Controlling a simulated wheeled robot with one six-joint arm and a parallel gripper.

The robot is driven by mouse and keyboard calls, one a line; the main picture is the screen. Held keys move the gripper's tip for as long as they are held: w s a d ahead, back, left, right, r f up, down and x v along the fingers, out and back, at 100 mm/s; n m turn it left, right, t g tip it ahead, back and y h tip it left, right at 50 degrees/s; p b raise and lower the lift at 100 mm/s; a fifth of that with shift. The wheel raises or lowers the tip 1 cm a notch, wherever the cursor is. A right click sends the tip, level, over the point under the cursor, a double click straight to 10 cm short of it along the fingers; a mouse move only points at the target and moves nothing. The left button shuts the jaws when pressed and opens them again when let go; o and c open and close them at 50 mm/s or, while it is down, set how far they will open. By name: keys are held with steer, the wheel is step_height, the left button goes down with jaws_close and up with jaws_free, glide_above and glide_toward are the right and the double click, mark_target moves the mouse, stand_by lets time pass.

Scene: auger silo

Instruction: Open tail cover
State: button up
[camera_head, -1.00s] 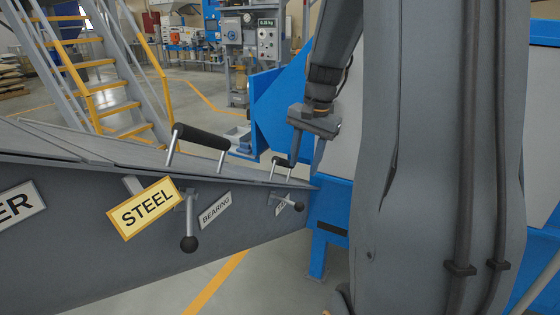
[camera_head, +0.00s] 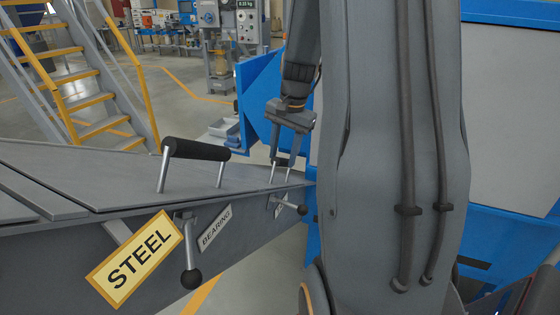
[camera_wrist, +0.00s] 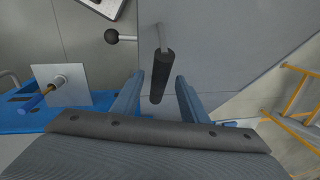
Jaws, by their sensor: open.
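The grey tail cover (camera_head: 258,187) lies flat and closed at the narrow far end of the trough. Its dark bar handle (camera_wrist: 161,76) stands on thin metal posts. My gripper (camera_head: 286,160) is above this handle, fingers open and pointing down. In the wrist view my gripper (camera_wrist: 159,90) has one finger on each side of the handle, with a gap to each.
A nearer cover has a larger black handle (camera_head: 196,149) and a latch with a ball knob (camera_head: 191,279). A yellow STEEL plate (camera_head: 134,259) and a grey BEARING plate (camera_head: 215,229) mark the trough side. A blue machine frame (camera_head: 311,222) adjoins the trough end. Yellow-railed stairs (camera_head: 90,100) stand behind.

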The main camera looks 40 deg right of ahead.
steer(key=shift+w+a+f+p, duration=0.1)
steer(key=shift+w+f+p, duration=0.05)
steer(key=shift+f, duration=0.75)
steer(key=shift+w+f+p, duration=0.15)
steer(key=shift+f, duration=0.75)
jaws_close()
